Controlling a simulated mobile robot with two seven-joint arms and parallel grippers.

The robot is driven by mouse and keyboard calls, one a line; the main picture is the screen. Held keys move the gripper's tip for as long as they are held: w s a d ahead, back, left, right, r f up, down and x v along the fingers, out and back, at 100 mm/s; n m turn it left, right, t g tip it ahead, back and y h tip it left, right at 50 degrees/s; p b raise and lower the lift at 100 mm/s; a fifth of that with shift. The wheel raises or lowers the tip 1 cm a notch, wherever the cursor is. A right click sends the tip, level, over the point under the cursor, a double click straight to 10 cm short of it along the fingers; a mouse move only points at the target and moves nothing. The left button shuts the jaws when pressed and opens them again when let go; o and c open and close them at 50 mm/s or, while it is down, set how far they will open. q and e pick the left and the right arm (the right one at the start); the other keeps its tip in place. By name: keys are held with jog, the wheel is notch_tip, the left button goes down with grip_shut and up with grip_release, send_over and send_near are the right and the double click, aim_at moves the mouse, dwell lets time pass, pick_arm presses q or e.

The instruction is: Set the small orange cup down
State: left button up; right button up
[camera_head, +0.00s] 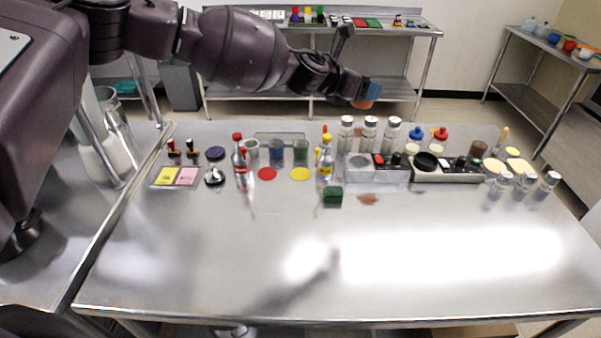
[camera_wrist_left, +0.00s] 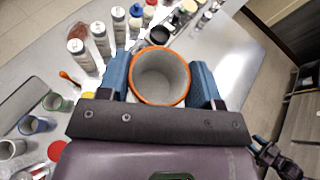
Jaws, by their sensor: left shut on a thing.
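The small orange cup (camera_wrist_left: 160,98) shows in the left wrist view with an orange rim and a grey inside. My left gripper (camera_wrist_left: 162,84) is shut on it, one blue finger on each side. In the head view my left gripper (camera_head: 369,92) is held high above the back part of the steel table (camera_head: 210,270). Only a small orange patch of the cup (camera_head: 362,104) shows there, below the blue fingertips. The cup is in the air, clear of the table.
A row of bottles, jars, cups and trays crosses the table's back half, including a red-capped bottle (camera_head: 240,165), a yellow-capped bottle (camera_head: 325,160) and silver-lidded shakers (camera_head: 369,132). A green block (camera_head: 332,195) lies in front. The front half is bare.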

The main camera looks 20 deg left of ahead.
pick_arm(q)
jog(key=w+a+f+n+t+y, duration=0.2)
jog(key=w+a+f+n+y, duration=0.15)
jog(key=a+f+y, duration=0.35)
jog(key=w+a+f+n+t+y, duration=0.1)
jog(key=w+a+f+n+y, duration=0.25)
jog(key=a, duration=0.55)
jog(key=shift+n+h, duration=0.65)
jog(key=shift+n, duration=0.05)
jog(key=f, duration=1)
jog(key=s+f, duration=0.1)
jog(key=f, duration=0.4)
jog(key=shift+a+f, duration=0.2)
jog(key=shift+f, duration=0.2)
jog(key=shift+f+b, duration=0.85)
jog(key=shift+f, duration=1.1)
jog(key=shift+f+b, duration=0.3)
jog(key=shift+f, duration=0.2)
jog(key=shift+r, duration=0.1)
pick_arm(e)
jog(key=shift+w+f, duration=0.45)
jog(key=shift+f, duration=0.05)
jog(key=shift+f, duration=0.1)
